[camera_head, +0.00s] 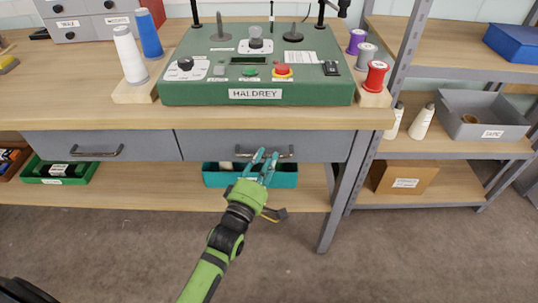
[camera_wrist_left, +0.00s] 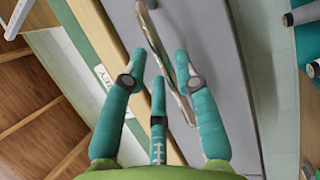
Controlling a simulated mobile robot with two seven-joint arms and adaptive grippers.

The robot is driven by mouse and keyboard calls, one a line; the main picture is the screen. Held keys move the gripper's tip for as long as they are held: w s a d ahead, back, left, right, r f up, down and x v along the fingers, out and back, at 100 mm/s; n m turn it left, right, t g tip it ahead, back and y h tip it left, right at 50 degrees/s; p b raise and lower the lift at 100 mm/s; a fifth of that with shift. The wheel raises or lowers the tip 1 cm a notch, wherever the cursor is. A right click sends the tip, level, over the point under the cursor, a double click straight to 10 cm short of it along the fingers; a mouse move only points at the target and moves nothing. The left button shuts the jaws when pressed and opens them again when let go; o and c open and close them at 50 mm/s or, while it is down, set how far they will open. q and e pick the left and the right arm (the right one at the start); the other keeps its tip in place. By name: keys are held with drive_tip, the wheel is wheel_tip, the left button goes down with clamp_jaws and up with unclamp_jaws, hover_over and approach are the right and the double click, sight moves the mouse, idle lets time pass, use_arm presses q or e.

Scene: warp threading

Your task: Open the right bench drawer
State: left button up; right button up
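The right bench drawer (camera_head: 205,143) has a grey front below the wooden benchtop and looks flush with the bench. Its dark bar handle (camera_head: 283,154) is partly hidden behind my left gripper. My left gripper (camera_head: 263,160), green with teal fingers, is at the handle. In the left wrist view the grey drawer front (camera_wrist_left: 222,60) fills the middle. The metallic handle (camera_wrist_left: 152,32) runs between the spread fingers of my left gripper (camera_wrist_left: 158,72), nearer the right-hand finger. The fingers are apart; I cannot tell whether any touches the handle. My right gripper is not in view.
A green HALDREY machine (camera_head: 200,90) stands on the benchtop with thread spools beside it. A teal bin (camera_head: 222,180) sits on the shelf below the drawer, close behind my gripper. The left drawer (camera_head: 60,140) is shut. A metal rack (camera_head: 395,80) stands right of the bench.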

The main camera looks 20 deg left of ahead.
use_arm(q)
drive_tip(key=shift+x, duration=1.15)
drive_tip(key=shift+c, duration=0.4)
clamp_jaws()
